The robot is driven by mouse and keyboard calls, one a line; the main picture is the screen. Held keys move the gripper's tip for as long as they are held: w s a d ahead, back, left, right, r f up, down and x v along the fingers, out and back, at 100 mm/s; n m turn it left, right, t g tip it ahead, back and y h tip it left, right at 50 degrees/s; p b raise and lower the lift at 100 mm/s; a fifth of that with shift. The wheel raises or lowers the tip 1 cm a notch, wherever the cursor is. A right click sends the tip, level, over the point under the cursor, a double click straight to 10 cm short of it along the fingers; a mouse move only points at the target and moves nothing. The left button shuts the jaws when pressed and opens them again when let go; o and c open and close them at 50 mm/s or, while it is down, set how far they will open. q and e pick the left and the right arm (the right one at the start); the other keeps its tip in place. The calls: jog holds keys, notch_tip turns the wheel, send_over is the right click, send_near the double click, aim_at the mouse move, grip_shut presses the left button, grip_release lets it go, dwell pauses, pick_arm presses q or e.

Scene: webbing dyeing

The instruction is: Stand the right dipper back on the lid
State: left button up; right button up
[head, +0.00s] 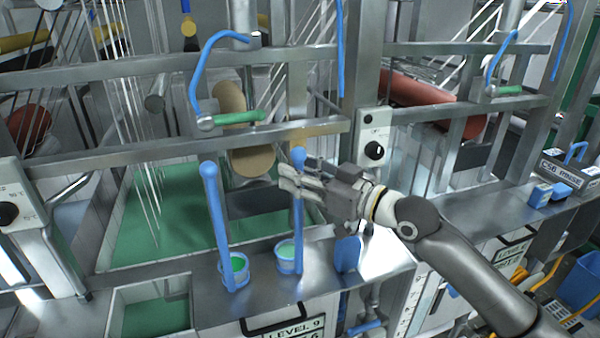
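The right dipper (298,228) has a long blue handle with a round knob on top and a small blue cup with green inside. It looks upright, with its cup at the surface of the steel lid (262,296). My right gripper (291,180) is at the upper part of this handle, just below the knob, and its fingers cover part of the handle. I cannot tell whether they are shut on it or apart around it. The left dipper (217,225) stands to its left, its handle leaning slightly. My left gripper is not in view.
A steel rail (190,147) runs behind the dippers, with a bent blue hose (194,80) and green handle (237,117) above. An open bay with a green floor (165,220) lies to the left. A blue piece (347,253) stands right of the right dipper.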

jog(key=b+v, duration=0.4)
jog(key=v, duration=0.8)
jog(key=shift+r+b, duration=0.2)
jog(key=shift+b, duration=0.15)
jog(key=shift+s+f, duration=0.1)
